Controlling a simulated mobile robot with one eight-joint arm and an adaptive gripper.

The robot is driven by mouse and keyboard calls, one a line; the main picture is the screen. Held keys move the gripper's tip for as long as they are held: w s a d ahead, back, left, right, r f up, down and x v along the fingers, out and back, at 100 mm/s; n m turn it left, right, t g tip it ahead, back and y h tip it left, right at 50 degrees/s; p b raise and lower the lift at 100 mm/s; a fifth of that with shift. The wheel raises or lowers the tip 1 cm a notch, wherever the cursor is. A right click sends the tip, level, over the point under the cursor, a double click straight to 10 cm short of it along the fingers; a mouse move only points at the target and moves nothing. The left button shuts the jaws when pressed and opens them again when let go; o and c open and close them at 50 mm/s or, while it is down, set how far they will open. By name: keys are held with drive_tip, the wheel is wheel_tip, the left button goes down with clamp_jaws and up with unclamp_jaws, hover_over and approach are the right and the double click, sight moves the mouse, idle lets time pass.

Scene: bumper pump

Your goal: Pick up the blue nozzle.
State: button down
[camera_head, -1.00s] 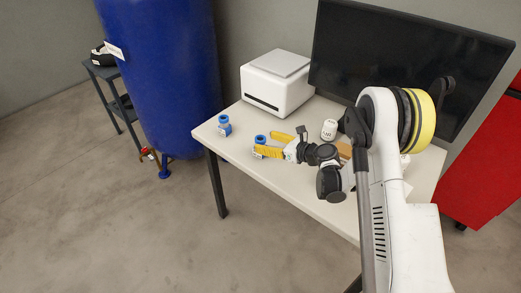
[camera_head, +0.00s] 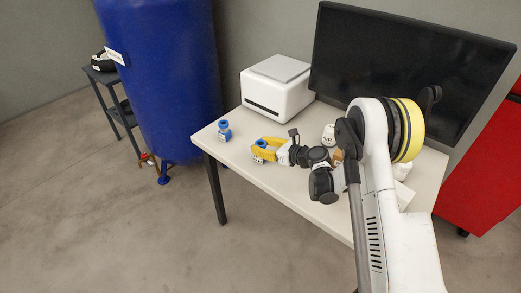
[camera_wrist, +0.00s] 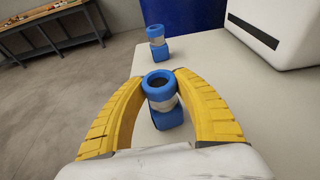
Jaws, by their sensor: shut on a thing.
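A blue nozzle (camera_wrist: 168,118) with a round blue top ring, a pale middle band and a blue lower part is between the yellow fingers of my gripper (camera_wrist: 160,83). The fingertips touch it on both sides near the top, and my gripper is shut on it. In the head view my gripper (camera_head: 261,148) is low over the table's front left, around this nozzle (camera_head: 258,158). The nozzle looks upright and at or near the tabletop. A second, similar blue nozzle (camera_wrist: 156,42) stands farther off, and it shows in the head view (camera_head: 224,131) near the table's left corner.
The white table (camera_head: 238,159) also bears a white box-shaped device (camera_head: 277,87), a small white labelled container (camera_head: 329,135) and a large dark monitor (camera_head: 400,65). A blue tank (camera_head: 165,80) stands left of the table. The tabletop between the two nozzles is clear.

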drive_tip(key=shift+r+p, duration=0.3)
drive_tip(key=shift+r, duration=0.3)
drive_tip(key=r+p, duration=0.1)
drive_tip(key=r, duration=0.1)
drive_tip(key=d+r+p, duration=0.1)
drive_tip(key=r, duration=0.1)
drive_tip(key=shift+w, duration=0.15)
drive_tip(key=w+d+r+p, duration=0.1)
drive_tip(key=d+r+p, duration=0.2)
drive_tip(key=d+r, duration=0.3)
drive_tip(key=d, duration=0.4)
drive_tip(key=shift+w+d, duration=0.3)
